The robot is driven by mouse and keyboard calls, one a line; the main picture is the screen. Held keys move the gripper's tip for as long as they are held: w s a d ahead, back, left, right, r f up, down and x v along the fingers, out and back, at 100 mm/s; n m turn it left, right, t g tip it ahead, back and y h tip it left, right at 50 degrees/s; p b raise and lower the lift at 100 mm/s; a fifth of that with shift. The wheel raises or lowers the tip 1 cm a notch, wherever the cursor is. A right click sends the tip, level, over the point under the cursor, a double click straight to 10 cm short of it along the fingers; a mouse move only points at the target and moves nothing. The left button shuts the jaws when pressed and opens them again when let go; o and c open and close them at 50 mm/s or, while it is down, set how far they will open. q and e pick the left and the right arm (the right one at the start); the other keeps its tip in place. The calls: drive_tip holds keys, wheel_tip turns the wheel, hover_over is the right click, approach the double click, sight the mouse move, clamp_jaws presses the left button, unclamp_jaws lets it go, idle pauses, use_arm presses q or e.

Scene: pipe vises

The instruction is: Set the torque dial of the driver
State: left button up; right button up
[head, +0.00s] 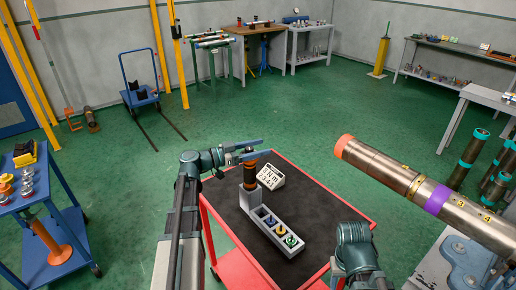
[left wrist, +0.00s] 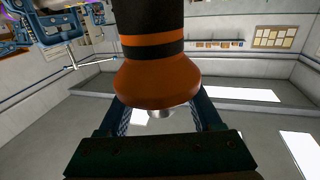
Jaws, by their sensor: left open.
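The driver (head: 249,183) stands upright in a grey holder (head: 254,221) on the cart; its orange and black body shows. My left gripper (head: 252,153) is at its upper end with the fingers open on either side. In the left wrist view the driver's black body with orange bands and flared orange end (left wrist: 155,80) fills the middle, between my two open fingers (left wrist: 160,118). I cannot tell whether a finger touches it. A white card (head: 270,177) with "N m" and numbers stands behind the holder. The dial's setting is not readable.
The red cart (head: 322,187) has a dark mat with free room left and right of the holder. Several coloured pieces (head: 280,231) sit in the holder's row. My right arm is over the cart's front right. A large pipe (head: 400,178) extends in from the right.

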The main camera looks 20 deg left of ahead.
use_arm(q)
clamp_jaws()
drive_tip(key=shift+y, duration=0.3)
